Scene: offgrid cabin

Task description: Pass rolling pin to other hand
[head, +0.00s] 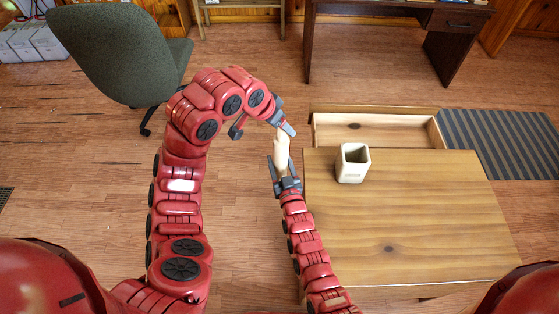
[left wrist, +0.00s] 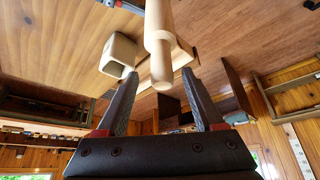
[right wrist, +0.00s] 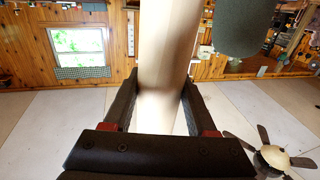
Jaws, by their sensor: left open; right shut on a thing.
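The rolling pin (head: 282,150) is pale wood and stands out beyond the left edge of the wooden table. My right gripper (head: 284,172) is shut on it; in the right wrist view the pin (right wrist: 165,60) runs between the fingers (right wrist: 157,108). My left gripper (head: 262,131) is beside the pin's upper end in the head view. In the left wrist view its fingers (left wrist: 163,100) are apart, with the pin's handle end (left wrist: 161,68) in front of the gap. I cannot tell whether the handle is between the fingertips.
A wooden table (head: 440,220) with an open drawer (head: 380,133) stands at the right, with a cream square holder (head: 352,164) on it. A green chair (head: 120,50) is behind my left arm. A dark desk (head: 400,18) and striped rug (head: 505,145) are farther back.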

